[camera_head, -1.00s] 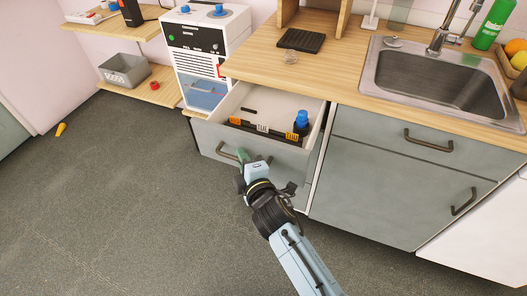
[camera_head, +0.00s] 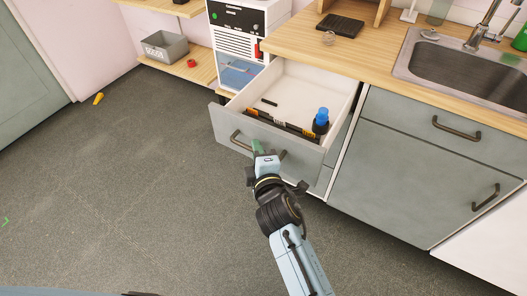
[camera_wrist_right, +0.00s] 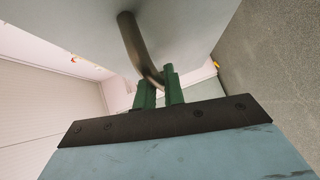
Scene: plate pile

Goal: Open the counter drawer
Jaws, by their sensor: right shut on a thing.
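The counter drawer (camera_head: 222,122) stands pulled far out from the counter in the head view. Its white inside shows, with a blue-capped dark bottle (camera_head: 321,121), a small black item (camera_head: 269,102) and orange-and-black pieces (camera_head: 290,126) along its front. My right gripper (camera_head: 257,148) is at the drawer's dark bar handle (camera_head: 236,139). In the right wrist view the green fingers (camera_wrist_right: 159,88) are shut around the handle (camera_wrist_right: 132,40) near one end. My left gripper is not in view.
A grey cabinet door (camera_head: 400,170) and a sink (camera_head: 465,70) lie right of the drawer. A white machine (camera_head: 240,45) stands behind it at left. A grey bin (camera_head: 163,47) sits on a low shelf. The floor at left is mostly clear, with a small yellow item (camera_head: 98,98).

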